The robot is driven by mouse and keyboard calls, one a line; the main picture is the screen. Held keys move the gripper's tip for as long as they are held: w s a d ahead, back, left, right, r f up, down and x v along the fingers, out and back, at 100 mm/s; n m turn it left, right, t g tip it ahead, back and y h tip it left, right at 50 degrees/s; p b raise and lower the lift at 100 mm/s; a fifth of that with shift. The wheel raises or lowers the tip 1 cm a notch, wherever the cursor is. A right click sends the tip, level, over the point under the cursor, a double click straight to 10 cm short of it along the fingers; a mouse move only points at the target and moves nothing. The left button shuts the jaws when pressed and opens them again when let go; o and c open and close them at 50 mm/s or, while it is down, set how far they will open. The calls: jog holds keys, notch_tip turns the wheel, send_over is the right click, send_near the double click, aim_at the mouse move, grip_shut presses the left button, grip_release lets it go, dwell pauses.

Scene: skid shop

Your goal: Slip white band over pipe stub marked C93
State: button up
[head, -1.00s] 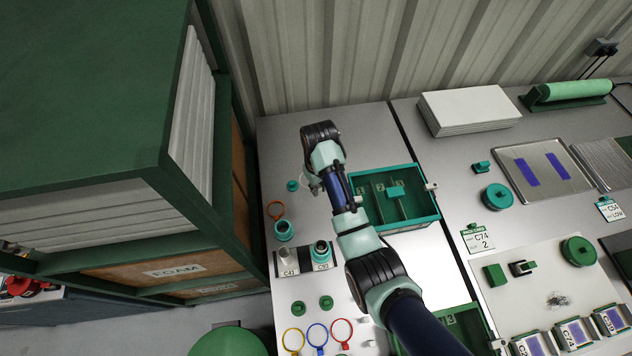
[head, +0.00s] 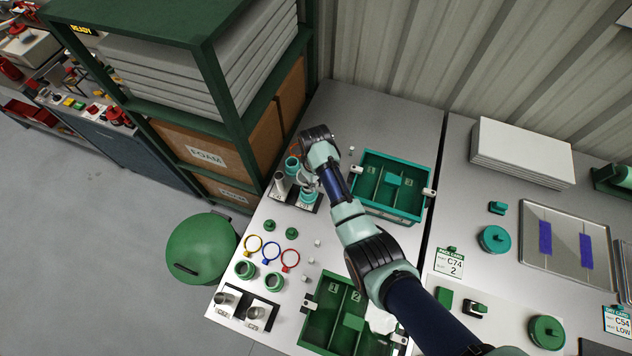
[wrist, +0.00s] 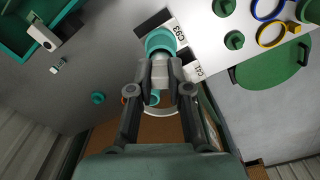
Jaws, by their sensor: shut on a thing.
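My gripper (wrist: 161,76) is shut on the white band, and its dark fingers show in the wrist view. The band (wrist: 160,111) shows as a pale arc below the fingers; the rest is hidden by them. The pipe stub marked C93 (head: 307,197) has a teal collar (wrist: 160,41), seen just beyond the fingertips in the wrist view. Its label (wrist: 181,32) is beside it. In the head view my gripper (head: 311,181) is right at this stub. I cannot tell whether the band is around the stub or only close to it.
The bare grey stub C41 (head: 280,184) stands close on the left. A loose teal collar (head: 292,164) stands behind. A teal divided bin (head: 393,184) is to the right. Green knobs and coloured rings (head: 271,251) lie in front.

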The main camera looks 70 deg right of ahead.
notch_tip(320, 180, down, 4)
jog(key=b, duration=0.3)
jog(key=shift+r, duration=0.2)
jog(key=shift+f+b, duration=0.6)
jog(key=shift+f, duration=0.1)
jog(key=shift+s+r+p, duration=0.1)
jog(key=shift+p, duration=0.45)
jog(key=shift+f, duration=0.25)
dwell(0.4)
jog(key=shift+f+b, duration=0.3)
jog(key=shift+f, duration=0.2)
jog(key=shift+f, duration=0.3)
jog(key=shift+f+b, duration=0.15)
jog(key=shift+b, duration=0.15)
